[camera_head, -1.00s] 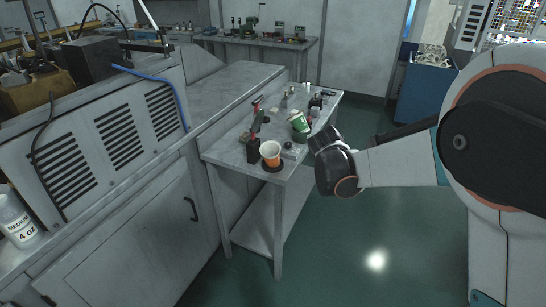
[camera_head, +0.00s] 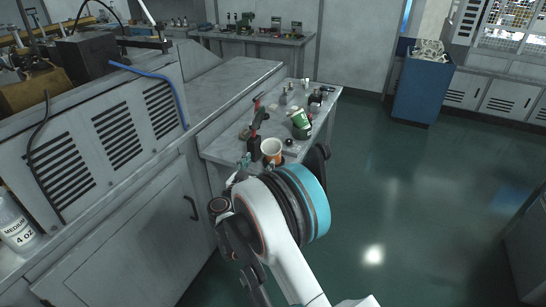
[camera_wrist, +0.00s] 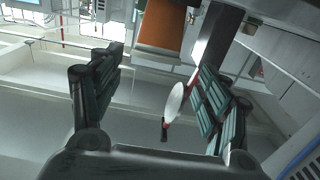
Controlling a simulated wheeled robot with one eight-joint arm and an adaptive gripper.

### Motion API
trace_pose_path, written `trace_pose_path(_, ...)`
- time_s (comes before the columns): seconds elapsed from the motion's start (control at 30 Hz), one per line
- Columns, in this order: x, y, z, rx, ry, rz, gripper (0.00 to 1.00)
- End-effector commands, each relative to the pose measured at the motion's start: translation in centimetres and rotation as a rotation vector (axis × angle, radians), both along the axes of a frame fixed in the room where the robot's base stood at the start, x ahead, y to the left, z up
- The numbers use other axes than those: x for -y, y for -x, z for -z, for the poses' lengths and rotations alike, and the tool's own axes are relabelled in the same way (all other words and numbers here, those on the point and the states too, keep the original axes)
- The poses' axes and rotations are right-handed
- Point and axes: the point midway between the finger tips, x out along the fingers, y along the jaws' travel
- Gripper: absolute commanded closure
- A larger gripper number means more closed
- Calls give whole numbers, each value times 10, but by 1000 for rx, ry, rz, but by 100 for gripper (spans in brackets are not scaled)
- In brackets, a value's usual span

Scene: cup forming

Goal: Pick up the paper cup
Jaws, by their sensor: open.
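The paper cup (camera_head: 271,147), orange with a white rim, stands upright near the close end of the narrow grey table (camera_head: 222,150). Its lower part is hidden behind my arm in the head view. In the wrist view the cup (camera_wrist: 160,32) shows as an orange shape at the top edge, beyond the fingers and partly cut off. My gripper (camera_wrist: 155,98) is open, with its two dark ribbed fingers wide apart and no cup between them. In the head view my gripper (camera_head: 243,163) is mostly hidden by my wrist, just in front and left of the cup.
A dark stand with a red part (camera_head: 257,125) is close behind and left of the cup. A grey cabinet (camera_head: 100,150) borders the left. Open floor (camera_head: 400,200) lies to the right.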

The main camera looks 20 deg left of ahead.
Motion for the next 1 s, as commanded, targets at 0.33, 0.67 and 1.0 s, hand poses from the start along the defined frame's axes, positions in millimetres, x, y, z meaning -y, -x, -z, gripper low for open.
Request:
trace_pose_path(0.33,6,-58,1,-2,1,2,30)
trace_pose_path(0.67,11,-88,-4,-2,1,3,30)
trace_pose_path(1.0,13,-117,-8,-2,1,1,30)
